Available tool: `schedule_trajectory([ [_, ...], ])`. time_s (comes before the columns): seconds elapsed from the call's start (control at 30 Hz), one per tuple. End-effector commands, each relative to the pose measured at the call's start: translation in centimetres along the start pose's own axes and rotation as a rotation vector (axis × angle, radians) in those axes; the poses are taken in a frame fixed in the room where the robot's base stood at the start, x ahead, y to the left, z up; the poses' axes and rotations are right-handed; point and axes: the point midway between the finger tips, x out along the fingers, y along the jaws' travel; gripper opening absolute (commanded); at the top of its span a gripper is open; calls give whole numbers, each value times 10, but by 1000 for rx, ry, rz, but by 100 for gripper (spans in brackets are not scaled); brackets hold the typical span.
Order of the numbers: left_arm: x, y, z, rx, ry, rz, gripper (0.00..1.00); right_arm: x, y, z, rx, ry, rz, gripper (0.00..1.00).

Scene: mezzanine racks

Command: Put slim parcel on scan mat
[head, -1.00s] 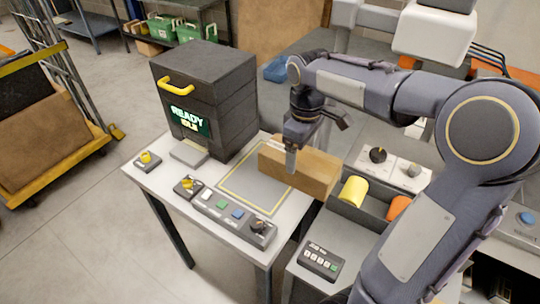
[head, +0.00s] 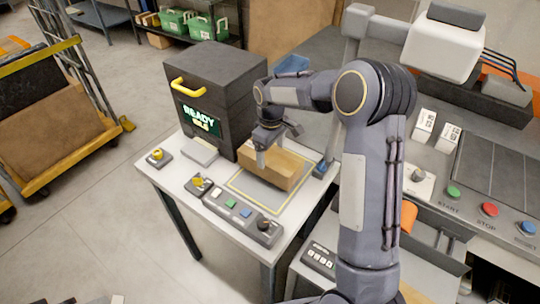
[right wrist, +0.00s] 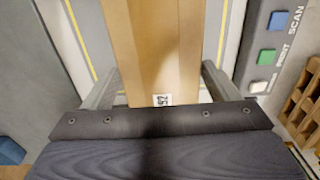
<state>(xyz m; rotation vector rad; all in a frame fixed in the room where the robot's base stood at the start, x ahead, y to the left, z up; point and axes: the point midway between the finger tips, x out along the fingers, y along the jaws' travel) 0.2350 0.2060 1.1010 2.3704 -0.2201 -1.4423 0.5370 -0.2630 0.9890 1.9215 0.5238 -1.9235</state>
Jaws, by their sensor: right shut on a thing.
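The slim parcel (head: 281,170) is a long brown box. My right gripper (head: 263,158) is shut on it, with a finger on its near side. In the right wrist view the parcel (right wrist: 165,45) runs between the two fingers of my right gripper (right wrist: 160,78), with a small printed label at its near end. The scan mat (head: 257,191) is a grey area with a yellow border on the white table. The parcel is over the back part of the mat and hides some of it; I cannot tell whether it touches. My left gripper is not in view.
A dark cabinet (head: 212,95) with a yellow handle and a lit screen stands behind the mat on the left. A button panel (head: 241,218) lies along the mat's front edge. Small knob boxes sit at the table's left. A console (head: 490,190) with coloured buttons is at right.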

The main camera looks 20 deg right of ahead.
Motion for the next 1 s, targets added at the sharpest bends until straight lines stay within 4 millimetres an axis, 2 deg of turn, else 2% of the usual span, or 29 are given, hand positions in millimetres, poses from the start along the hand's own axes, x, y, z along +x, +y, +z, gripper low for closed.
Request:
schedule_trajectory([
  [0.1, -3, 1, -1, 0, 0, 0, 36, 7, 1, -6, 0, 1, 0, 17],
  [0.3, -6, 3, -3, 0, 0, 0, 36, 33, 1, -5, 1, -1, -1, 17],
  [0.67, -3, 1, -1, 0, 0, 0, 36, 39, 1, -5, 0, 2, 1, 17],
  [0.7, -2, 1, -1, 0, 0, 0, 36, 40, 1, -4, 0, 0, 0, 83],
  [0.83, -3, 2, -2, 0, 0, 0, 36, 39, 1, -4, 0, 0, 0, 100],
  [1.0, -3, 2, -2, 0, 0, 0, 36, 39, 1, -4, 0, 0, 0, 100],
])
